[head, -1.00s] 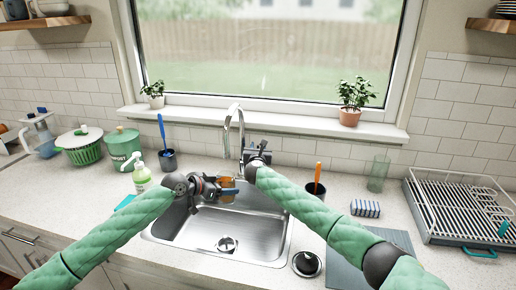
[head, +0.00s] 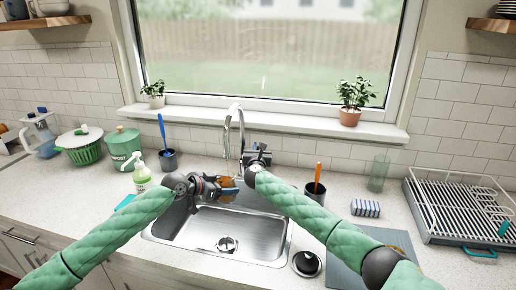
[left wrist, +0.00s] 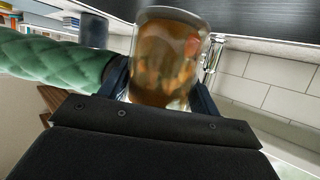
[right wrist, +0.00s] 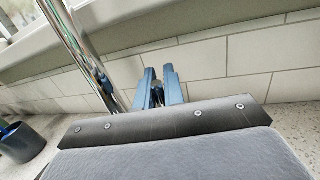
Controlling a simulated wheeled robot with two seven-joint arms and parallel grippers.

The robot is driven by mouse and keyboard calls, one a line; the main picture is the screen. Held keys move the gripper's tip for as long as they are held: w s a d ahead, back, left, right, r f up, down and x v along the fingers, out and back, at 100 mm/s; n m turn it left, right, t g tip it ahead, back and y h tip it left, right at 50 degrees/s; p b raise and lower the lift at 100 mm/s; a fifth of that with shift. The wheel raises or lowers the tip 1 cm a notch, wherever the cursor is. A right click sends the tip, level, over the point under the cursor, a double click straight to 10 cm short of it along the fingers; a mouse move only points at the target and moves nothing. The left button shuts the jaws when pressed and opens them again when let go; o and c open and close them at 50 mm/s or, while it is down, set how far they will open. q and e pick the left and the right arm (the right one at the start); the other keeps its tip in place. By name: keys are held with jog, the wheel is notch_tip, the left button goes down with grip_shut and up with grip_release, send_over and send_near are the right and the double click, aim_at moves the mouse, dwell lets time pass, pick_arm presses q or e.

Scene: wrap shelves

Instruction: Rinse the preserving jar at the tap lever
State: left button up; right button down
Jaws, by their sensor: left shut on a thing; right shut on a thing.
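The preserving jar (left wrist: 165,60), clear with cloudy amber contents, fills the upper middle of the left wrist view. In the head view, the jar (head: 227,181) shows small above the sink basin, close below the spout and partly hidden by the fingers. My left gripper (head: 228,187) is shut on it. The chrome tap (head: 240,122) stands behind the sink; its column (right wrist: 80,45) is at the left of the right wrist view. My right gripper (right wrist: 158,88) is shut on the tap lever beside the column; the fingers mostly hide the lever.
The steel sink (head: 245,258) lies below both grippers. A soap bottle (head: 141,172) and a cup with a blue brush (head: 168,160) stand to the left. A cup with an orange-handled tool (head: 315,191), a glass (head: 378,174) and a dish rack (head: 425,208) stand to the right.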

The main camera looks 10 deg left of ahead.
jog(key=shift+s, duration=0.2)
dwell(0.3)
jog(key=c, duration=1.5)
grip_release()
jog(key=shift+w, duration=0.1)
